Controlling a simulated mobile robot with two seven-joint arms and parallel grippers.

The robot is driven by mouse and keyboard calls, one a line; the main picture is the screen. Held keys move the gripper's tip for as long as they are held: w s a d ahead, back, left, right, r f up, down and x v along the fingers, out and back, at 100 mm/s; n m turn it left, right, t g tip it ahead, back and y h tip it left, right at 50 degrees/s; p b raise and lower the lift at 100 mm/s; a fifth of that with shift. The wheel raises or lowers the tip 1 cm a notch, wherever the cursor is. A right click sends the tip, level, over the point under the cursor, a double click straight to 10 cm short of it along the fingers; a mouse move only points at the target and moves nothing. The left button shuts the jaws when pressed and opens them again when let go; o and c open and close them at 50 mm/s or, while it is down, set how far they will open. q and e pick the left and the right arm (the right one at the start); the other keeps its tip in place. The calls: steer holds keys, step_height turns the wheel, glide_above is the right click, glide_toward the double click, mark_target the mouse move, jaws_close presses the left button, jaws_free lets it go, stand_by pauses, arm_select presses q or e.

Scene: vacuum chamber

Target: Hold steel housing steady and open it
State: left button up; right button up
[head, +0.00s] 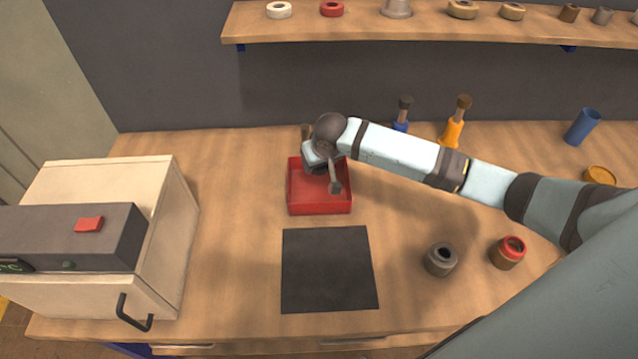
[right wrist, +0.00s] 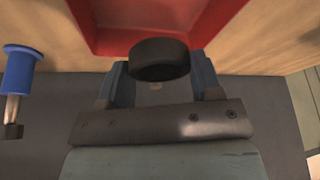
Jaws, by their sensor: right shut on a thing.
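My right gripper (head: 322,166) is over the red tray (head: 320,209). In the right wrist view it is shut on a dark round cap-like piece (right wrist: 159,60), which sits between the two fingers against the red tray (right wrist: 110,40). I cannot tell whether the piece touches the tray floor. A grey cylindrical housing with a dark opening on top (head: 441,260), likely the steel one, stands upright on the table at the right, apart from the gripper. A brown housing with a red ring on top (head: 508,253) stands beside it. My left gripper is not in view.
A black mat (head: 328,270) lies bare in front of the tray. A beige chamber with a dark control box (head: 70,238) stands at the left.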

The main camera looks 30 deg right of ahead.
glide_above(319, 189)
steer(key=f, duration=0.5)
steer(key=shift+s+a, duration=0.15)
steer(key=shift+s, duration=0.15)
step_height(319, 189, down, 4)
steer(key=shift+f, duration=0.1)
steer(key=shift+f, duration=0.3)
steer(key=o, duration=1)
steer(key=shift+s+f, duration=0.1)
